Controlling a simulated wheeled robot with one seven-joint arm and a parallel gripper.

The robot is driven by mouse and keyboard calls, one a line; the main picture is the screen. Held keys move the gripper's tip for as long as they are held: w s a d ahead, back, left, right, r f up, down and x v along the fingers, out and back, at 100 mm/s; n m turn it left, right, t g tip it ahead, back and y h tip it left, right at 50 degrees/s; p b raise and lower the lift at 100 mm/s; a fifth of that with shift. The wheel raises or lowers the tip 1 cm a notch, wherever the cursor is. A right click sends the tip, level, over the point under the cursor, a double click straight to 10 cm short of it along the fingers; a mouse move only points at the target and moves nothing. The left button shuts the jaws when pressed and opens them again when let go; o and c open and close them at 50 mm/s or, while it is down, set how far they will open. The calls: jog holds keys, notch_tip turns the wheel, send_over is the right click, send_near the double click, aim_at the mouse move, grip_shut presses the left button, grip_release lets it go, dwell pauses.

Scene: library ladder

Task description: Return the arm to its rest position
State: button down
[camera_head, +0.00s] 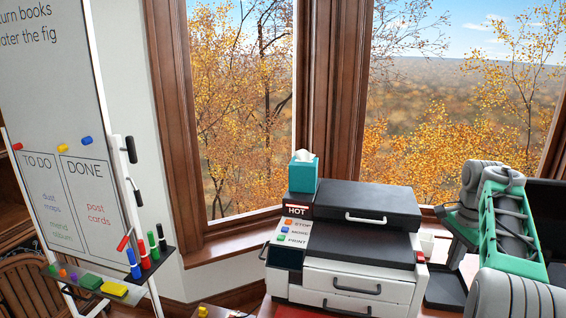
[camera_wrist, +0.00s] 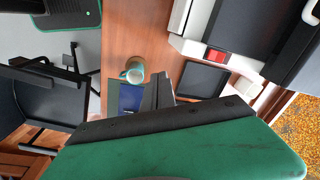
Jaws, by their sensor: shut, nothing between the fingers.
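My arm (camera_head: 508,225), green and grey, is bent at the right edge of the head view, to the right of the printer. My gripper (camera_wrist: 160,91) shows in the wrist view as short grey fingers beyond the green and black housing at the bottom. The fingers are together with nothing between them. They appear over the wooden desk (camera_wrist: 150,35), overlapping a dark blue item (camera_wrist: 125,97) in the picture. I cannot tell how high above it they are. The head view does not clearly show the fingers.
A white and black printer (camera_head: 345,285) stands by the window with a teal tissue box (camera_head: 303,172) on it. A whiteboard (camera_head: 62,130) with a marker tray is at the left.

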jog(key=s+a+f+n, duration=0.2)
jog(key=f+n, duration=0.2)
jog(key=f, duration=0.3)
jog(key=s+a+f+n, duration=0.1)
jog(key=s+f+n, duration=0.2)
jog(key=f, duration=0.3)
jog(key=s+a+f+n+g, duration=0.1)
jog(key=s+a+f+n, duration=0.2)
jog(key=s+a, duration=0.35)
jog(key=s+a+n, duration=0.3)
jog(key=s+a, duration=0.9)
jog(key=s, duration=0.1)
jog(key=a+r+n+t, duration=0.2)
jog(key=a+r+t, duration=0.1)
jog(key=a+r, duration=0.4)
jog(key=shift+w+a+r+n+t, duration=0.3)
jog(key=shift+w+r+n, duration=0.1)
jog(key=shift+r, duration=0.2)
jog(key=shift+a, duration=0.45)
